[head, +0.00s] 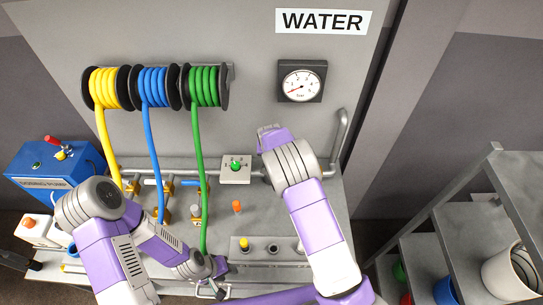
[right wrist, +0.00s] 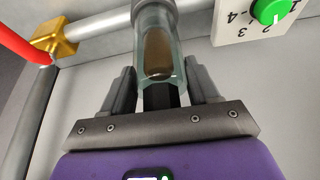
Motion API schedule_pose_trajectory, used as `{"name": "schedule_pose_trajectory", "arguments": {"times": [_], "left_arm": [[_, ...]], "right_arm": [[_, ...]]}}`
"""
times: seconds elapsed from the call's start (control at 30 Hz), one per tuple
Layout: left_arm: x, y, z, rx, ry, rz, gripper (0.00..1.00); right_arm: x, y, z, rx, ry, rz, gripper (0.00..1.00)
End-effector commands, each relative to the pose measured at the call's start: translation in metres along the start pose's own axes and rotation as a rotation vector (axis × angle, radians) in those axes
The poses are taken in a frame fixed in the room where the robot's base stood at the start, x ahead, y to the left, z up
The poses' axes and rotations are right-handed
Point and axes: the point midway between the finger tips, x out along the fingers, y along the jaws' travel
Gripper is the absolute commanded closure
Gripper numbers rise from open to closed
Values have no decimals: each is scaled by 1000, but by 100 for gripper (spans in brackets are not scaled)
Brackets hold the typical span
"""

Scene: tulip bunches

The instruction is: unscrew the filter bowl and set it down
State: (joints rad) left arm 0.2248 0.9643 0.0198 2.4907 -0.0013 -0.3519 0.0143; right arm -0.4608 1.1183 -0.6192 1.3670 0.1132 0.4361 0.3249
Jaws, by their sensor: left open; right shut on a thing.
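The filter bowl (right wrist: 157,45) is a clear cup with a brown filter element inside. In the right wrist view it hangs from a grey pipe fitting at the top of the picture. My right gripper (right wrist: 160,80) is shut on it, with one dark finger on each side. In the head view my right arm hides the bowl and that gripper. My left gripper (head: 218,279) is open and empty over the front part of the bench, near the lower end of the green hose. Whether the bowl's thread is loose cannot be told.
A green knob on a white plate (head: 236,178) sits left of my right arm. A grey block (head: 270,250) stands at the front. Shelves with pots (head: 512,272) are right.

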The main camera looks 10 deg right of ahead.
Motion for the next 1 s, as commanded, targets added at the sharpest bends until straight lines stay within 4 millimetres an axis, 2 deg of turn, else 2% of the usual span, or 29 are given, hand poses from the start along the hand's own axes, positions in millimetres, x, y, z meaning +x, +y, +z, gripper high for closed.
{"name": "schedule_pose_trajectory", "arguments": {"times": [0.1,0.3,0.57,0.6,0.7,0.8,1.0], "left_arm": [[10,-4,0,0,0,0,57],[16,-6,-1,0,0,0,57],[16,-6,-1,0,0,0,57],[16,-6,-1,0,0,0,57],[16,-6,-1,0,0,0,57],[16,-6,-1,0,0,0,57],[16,-6,-1,0,0,0,57]], "right_arm": [[2,0,0,-90,1,-43,73],[0,0,0,-202,1,-85,73],[-1,-1,0,-218,1,-90,73],[-1,-1,0,-217,1,-90,39],[-1,-1,0,-216,1,-90,23],[-1,0,0,-216,1,-90,10],[-1,0,0,-215,0,-89,10]]}}
